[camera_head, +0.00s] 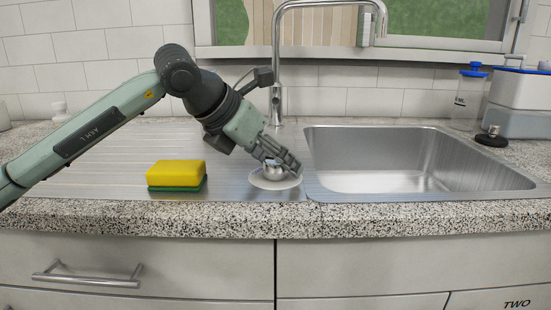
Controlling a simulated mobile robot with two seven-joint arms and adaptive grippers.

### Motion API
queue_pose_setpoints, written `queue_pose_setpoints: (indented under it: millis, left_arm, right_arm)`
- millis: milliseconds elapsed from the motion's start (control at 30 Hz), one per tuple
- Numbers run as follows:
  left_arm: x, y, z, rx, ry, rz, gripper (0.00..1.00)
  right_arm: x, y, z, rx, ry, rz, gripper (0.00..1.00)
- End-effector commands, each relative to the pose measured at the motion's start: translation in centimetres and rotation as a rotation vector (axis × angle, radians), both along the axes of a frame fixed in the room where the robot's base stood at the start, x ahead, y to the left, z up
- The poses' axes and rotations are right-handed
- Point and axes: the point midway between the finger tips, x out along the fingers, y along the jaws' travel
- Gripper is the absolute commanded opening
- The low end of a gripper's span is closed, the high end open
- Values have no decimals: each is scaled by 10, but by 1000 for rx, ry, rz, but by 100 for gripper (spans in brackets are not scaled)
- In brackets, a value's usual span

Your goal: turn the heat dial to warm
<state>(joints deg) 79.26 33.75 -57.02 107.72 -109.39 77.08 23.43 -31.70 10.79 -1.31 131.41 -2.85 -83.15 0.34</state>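A dial with a round white base plate (267,184) and a shiny metal knob (273,174) sits on the steel drainboard, just left of the sink basin. My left gripper (281,164) reaches down from the upper left, its fingers at the knob. The fingers cover much of the knob, so I cannot tell whether they are closed on it. Any marking for warm on the dial is too small or hidden to read. My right gripper is not in view.
A yellow and green sponge (176,174) lies on the drainboard left of the dial. The empty sink basin (420,165) is to the right. A tall faucet (277,70) stands behind the dial. Containers with blue lids (522,72) stand at the far right.

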Motion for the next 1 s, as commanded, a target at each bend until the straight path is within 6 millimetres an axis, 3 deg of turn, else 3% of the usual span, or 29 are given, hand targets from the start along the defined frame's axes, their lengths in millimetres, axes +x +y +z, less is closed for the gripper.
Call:
queue_pose_setpoints:
  millis: [167, 600, 1000]
  left_arm:
    - [0, 0, 0, 0, 0, 0, 59]
    - [0, 0, 0, -1, 1, 0, 9]
    - [1, 1, 0, -3, 3, -92, 8]
  right_arm:
    - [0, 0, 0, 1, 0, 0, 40]
    - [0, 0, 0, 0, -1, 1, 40]
    - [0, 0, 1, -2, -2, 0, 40]
